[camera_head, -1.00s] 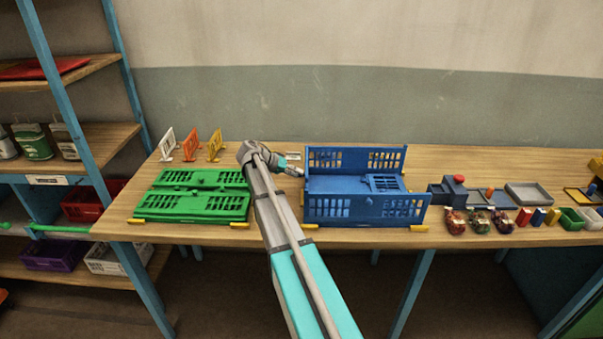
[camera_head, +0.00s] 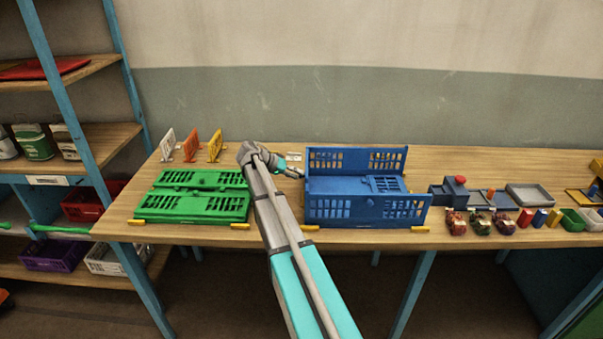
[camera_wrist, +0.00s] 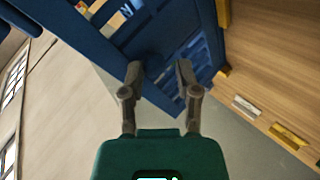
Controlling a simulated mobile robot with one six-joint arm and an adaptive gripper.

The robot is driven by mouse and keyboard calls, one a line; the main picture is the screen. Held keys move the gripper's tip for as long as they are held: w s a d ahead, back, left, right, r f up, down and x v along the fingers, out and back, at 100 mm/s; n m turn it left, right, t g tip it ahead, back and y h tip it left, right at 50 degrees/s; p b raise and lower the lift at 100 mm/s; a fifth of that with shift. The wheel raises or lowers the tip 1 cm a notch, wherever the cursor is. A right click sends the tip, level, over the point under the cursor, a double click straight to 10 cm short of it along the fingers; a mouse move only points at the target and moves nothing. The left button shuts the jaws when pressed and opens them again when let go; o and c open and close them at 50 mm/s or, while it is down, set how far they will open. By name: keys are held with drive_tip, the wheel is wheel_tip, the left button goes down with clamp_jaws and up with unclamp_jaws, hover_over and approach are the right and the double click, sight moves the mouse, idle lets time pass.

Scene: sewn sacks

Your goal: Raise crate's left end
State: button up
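The blue crate (camera_head: 340,208) stands on the bench in the head view, its long back wall (camera_head: 355,158) and front wall upright. A slatted end panel (camera_head: 386,184) lies folded down inside at the right. The state of the left end panel is unclear; the inside there looks flat and low. My gripper (camera_head: 297,172) is just beyond the crate's left end, near its back left corner. In the wrist view my gripper (camera_wrist: 159,73) has its two fingers apart, with blue crate parts (camera_wrist: 75,40) close beyond them. I cannot tell whether they touch.
A folded green crate (camera_head: 195,203) lies left of my arm. White, orange and yellow upright frames (camera_head: 215,146) stand behind it. Small yellow blocks (camera_head: 419,229) sit at the crates' front corners. Trays (camera_head: 530,196) and small bins fill the right side. A wall is behind.

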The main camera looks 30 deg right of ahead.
drive_tip(key=shift+a, duration=0.1)
drive_tip(key=f+p+v, duration=0.1)
drive_tip(key=p+v, duration=0.6)
drive_tip(key=v, duration=0.8)
drive_tip(key=shift+w+a, duration=0.3)
drive_tip(key=shift+a, duration=0.35)
idle(1.4)
idle(0.6)
drive_tip(key=s+a+f+n+t+y, duration=0.1)
drive_tip(key=s+a+f+n+y, duration=0.1)
drive_tip(key=s+a, duration=0.4)
drive_tip(key=s+a+f+n+t+y, duration=0.1)
drive_tip(key=s+a+f+n+y, duration=0.2)
drive_tip(key=s, duration=0.9)
drive_tip(key=s+a+f+n+t+y, duration=0.1)
drive_tip(key=s+a+f+n+y, duration=0.2)
drive_tip(key=s+a, duration=0.6)
drive_tip(key=a+n+y, duration=0.1)
drive_tip(key=n+y, duration=0.1)
drive_tip(key=shift+s+f+t+y, duration=0.2)
drive_tip(key=shift+s+t+y, duration=0.1)
drive_tip(key=shift+t+y, duration=0.1)
